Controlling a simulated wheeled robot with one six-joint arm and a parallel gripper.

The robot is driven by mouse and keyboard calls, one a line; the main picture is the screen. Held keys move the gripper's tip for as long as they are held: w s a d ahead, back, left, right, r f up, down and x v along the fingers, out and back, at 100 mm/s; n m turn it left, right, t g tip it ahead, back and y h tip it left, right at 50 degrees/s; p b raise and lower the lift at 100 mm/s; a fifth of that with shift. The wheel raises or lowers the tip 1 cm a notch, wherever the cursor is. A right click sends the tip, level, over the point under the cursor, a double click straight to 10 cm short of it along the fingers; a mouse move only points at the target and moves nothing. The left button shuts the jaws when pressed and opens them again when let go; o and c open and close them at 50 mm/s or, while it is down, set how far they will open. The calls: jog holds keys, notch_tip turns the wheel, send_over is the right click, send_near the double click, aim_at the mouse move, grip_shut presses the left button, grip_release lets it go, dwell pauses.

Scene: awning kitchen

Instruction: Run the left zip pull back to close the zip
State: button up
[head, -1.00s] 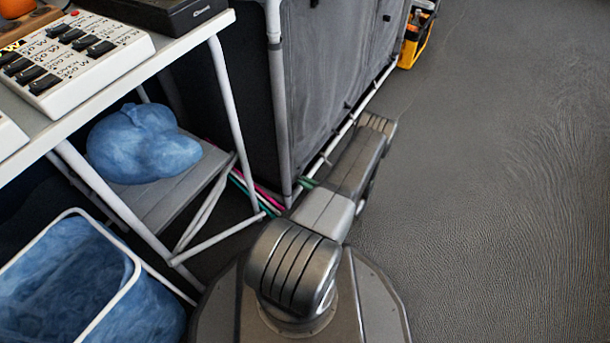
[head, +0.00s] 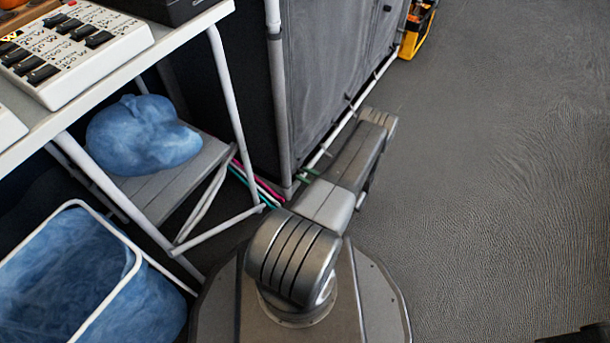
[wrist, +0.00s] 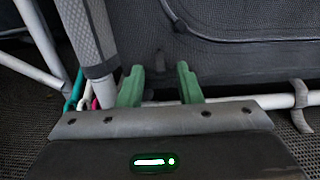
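The grey fabric cabinet (head: 325,65) stands on a pale tube frame at the upper middle of the head view. Its fabric front (wrist: 245,65) fills the upper wrist view, with a curved dark seam across it. In the head view my arm hides most of the gripper.
A pale lower rail (wrist: 225,102) and a grey corner post (wrist: 88,35) are close to the fingers. A white-framed table (head: 125,75), a blue bundle (head: 143,135) and a blue-lined basket (head: 65,275) are at left. The floor (head: 480,180) at right is mostly open.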

jog(key=p+v, duration=0.2)
jog(key=v, duration=1.1)
jog(key=shift+s+d, duration=0.15)
